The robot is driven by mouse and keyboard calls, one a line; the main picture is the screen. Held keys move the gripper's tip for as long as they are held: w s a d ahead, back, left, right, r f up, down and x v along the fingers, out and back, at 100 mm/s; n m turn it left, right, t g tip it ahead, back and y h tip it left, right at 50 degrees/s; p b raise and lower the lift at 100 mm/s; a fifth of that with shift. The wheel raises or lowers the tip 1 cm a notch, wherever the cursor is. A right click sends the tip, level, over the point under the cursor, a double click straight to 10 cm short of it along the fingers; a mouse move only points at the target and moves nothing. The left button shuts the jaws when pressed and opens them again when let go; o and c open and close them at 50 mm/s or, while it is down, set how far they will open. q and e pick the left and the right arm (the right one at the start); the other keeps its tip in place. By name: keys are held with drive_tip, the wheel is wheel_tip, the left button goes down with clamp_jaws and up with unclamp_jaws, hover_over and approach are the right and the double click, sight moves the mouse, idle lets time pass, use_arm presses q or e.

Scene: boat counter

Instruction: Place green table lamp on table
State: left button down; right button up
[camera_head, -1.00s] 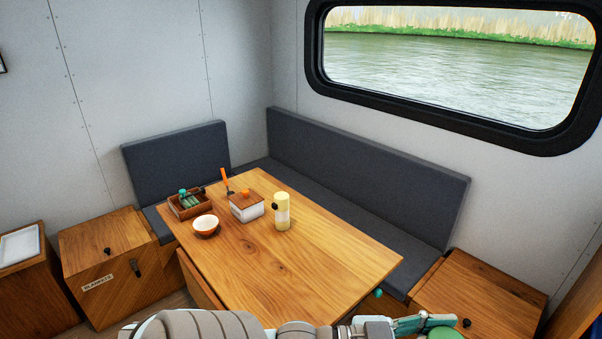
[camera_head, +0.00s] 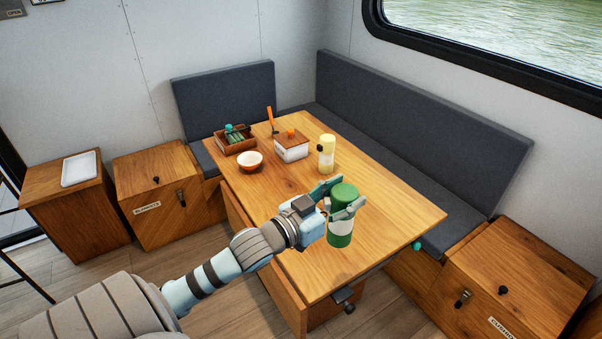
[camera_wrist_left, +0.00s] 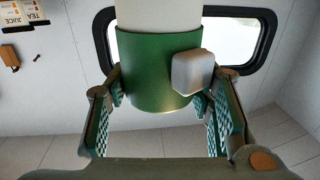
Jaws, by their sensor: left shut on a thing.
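The green table lamp (camera_head: 341,232) is a green cylinder with a pale band, held upright in my left gripper (camera_head: 338,206). In the head view it shows in front of the near part of the wooden table (camera_head: 395,217); I cannot tell whether its base touches the top. In the left wrist view the lamp (camera_wrist_left: 150,85) stands between the two fingers of the left gripper (camera_wrist_left: 162,115), with a green lower part, a white upper part and a small grey block on its side. My right gripper is in neither view.
The table's near right part is clear. Dark benches (camera_head: 430,150) line the back.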

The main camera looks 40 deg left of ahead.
use_arm(q)
drive_tip(key=w+a+r+n+y+b, duration=0.25)
drive_tip(key=w+a+y, duration=0.2)
drive_tip(key=a, duration=0.35)
drive_tip(key=w+a+r+n+y+b, duration=0.1)
drive_tip(key=w+a+n+y, duration=0.3)
drive_tip(key=a, duration=0.3)
wheel_tip(320, 180, down, 20)
drive_tip(key=b, duration=0.7)
drive_tip(key=shift+r+m, duration=0.15)
drive_tip(key=shift+m, duration=0.2)
drive_tip(key=shift+y, duration=0.25)
drive_tip(key=c, duration=0.8)
unclamp_jaws()
drive_tip(key=shift+o, duration=0.2)
